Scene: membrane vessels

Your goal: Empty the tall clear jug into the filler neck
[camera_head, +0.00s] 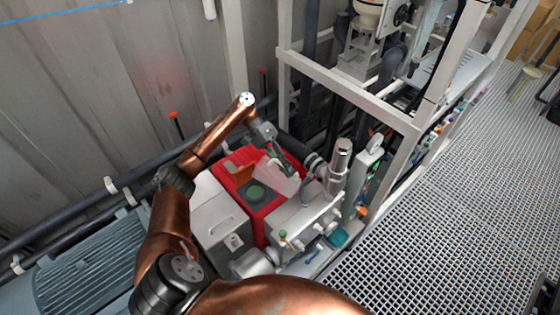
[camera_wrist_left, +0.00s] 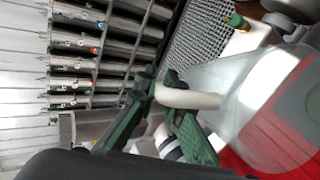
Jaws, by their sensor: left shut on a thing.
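The tall clear jug (camera_head: 283,180) is tilted in the head view, above a red tank-like housing (camera_head: 228,172). The jug also fills the right of the left wrist view (camera_wrist_left: 238,88). My left gripper (camera_head: 270,138) is shut on the jug's pale handle; its green fingers (camera_wrist_left: 178,108) close around the handle in the left wrist view. Any contents of the jug are not clear. My right gripper is not in view.
A white box (camera_head: 217,218) stands left of the red housing. A metal cylinder (camera_head: 339,166) and pipe fittings stand close on its right. A pale frame (camera_head: 350,93) rises behind. The grating floor (camera_head: 440,200) at the right is mostly clear.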

